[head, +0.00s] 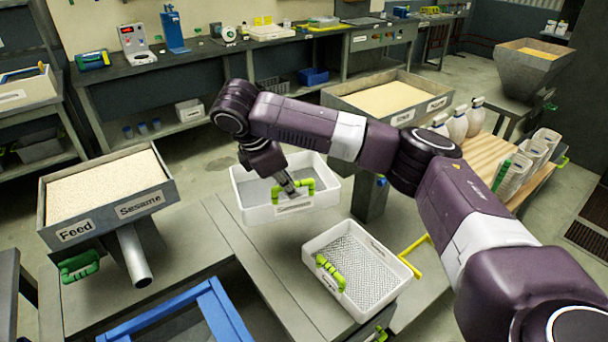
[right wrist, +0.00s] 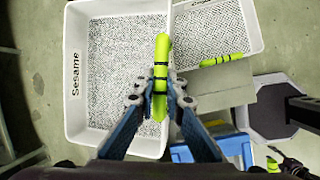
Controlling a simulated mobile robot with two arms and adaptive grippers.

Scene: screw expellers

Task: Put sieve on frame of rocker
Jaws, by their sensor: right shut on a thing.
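My right gripper (head: 297,189) is shut on the green handle of a white sieve (head: 246,205). In the right wrist view the fingers (right wrist: 160,92) close on that handle, and the sieve (right wrist: 110,60) has a speckled mesh and the label "Sesame" on its rim. The sieve is beyond the back edge of the table, with floor around it, and looks level. The blue frame of the rocker (head: 222,310) is at the bottom left of the head view, partly cut off, left of and nearer than the sieve.
A second white sieve (head: 365,270) with a green handle lies on the grey table (head: 215,245). A "Feed Sesame" hopper (head: 105,185) with a spout stands left. A "Chia" hopper (head: 390,98) stands behind right. White bottles and clear containers (head: 515,170) are on the wooden top at right.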

